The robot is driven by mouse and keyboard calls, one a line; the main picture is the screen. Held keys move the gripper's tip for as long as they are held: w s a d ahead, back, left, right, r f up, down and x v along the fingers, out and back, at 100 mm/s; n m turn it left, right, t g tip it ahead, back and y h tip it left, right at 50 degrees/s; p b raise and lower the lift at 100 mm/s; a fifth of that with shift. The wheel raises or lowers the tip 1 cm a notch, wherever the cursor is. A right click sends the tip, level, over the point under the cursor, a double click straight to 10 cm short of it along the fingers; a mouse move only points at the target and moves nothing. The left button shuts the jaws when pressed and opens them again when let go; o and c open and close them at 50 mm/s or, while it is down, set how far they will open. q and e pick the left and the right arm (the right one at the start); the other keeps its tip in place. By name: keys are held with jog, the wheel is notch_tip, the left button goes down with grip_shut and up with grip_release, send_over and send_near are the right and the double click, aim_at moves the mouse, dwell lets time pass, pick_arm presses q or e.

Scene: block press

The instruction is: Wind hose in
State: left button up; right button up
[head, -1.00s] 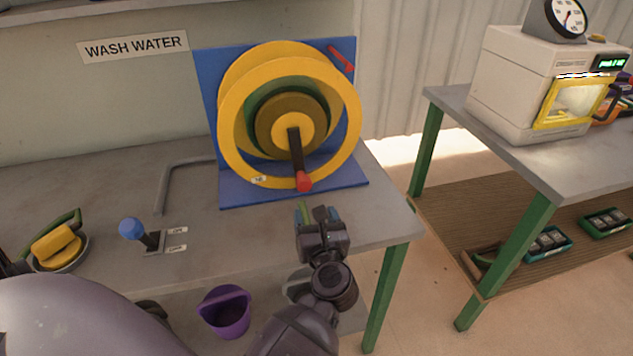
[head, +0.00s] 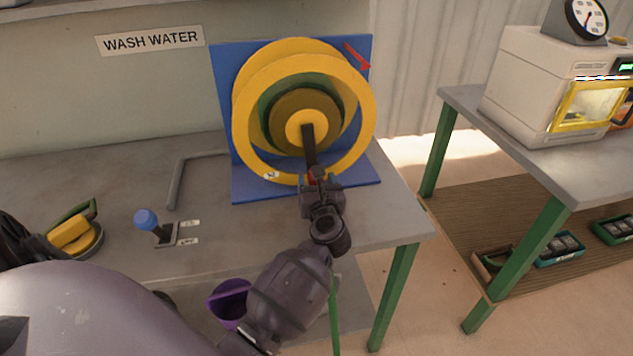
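The hose reel (head: 248,130) has yellow rims and stands on a blue base and back plate on the bench. Green hose (head: 270,88) shows around its drum. Its dark crank arm (head: 308,145) points down from the hub. The crank's red knob (head: 312,180) is at the lower end, mostly hidden by my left gripper (head: 318,183). The gripper's fingers are at the knob; whether they are closed on it is unclear. My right gripper is out of view. A thin green strip (head: 335,320) hangs below the bench edge; it may be hose.
A blue-knobbed lever (head: 146,219) stands on the bench (head: 110,180) left of the reel, near a bent grey pipe (head: 176,180). A purple bucket (head: 226,300) sits below. Another table (head: 540,160) stands right.

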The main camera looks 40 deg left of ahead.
pick_arm(q)
jog(key=shift+c, duration=1)
grip_shut()
jog(key=shift+a, duration=0.1)
